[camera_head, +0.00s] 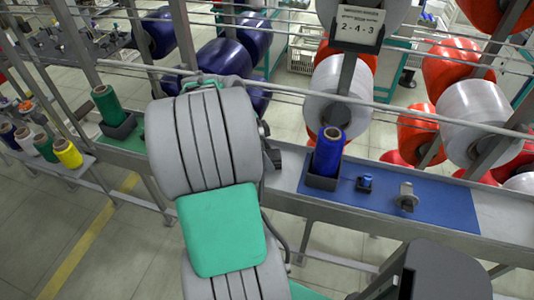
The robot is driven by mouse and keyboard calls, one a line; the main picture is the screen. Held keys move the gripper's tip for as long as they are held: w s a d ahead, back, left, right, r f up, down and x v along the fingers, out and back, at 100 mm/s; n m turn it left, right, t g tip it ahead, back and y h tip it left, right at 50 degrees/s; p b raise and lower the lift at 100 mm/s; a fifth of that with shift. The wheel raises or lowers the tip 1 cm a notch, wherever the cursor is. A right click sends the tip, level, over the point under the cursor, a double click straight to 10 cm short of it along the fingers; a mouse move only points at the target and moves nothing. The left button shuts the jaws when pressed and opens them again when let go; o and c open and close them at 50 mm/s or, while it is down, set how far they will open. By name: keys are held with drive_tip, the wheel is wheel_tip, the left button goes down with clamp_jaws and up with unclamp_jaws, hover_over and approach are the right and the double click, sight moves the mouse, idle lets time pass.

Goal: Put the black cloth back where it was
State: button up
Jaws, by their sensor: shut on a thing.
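I cannot make out the black cloth in this view. My grey arm with its green pad rises through the middle of the picture and covers part of the bench. My gripper's fingertips are hidden behind the arm. A small dark part shows at the arm's right edge, but I cannot tell what it is.
A blue mat (439,209) on the bench bears a blue bobbin in a dark holder (321,183), a small blue piece (365,183) and a metal bracket (407,197). A green bobbin (108,105) stands left of my arm. Rails and large spools lie behind.

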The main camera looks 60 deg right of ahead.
drive_tip(key=shift+f, duration=0.15)
drive_tip(key=o, duration=1.3)
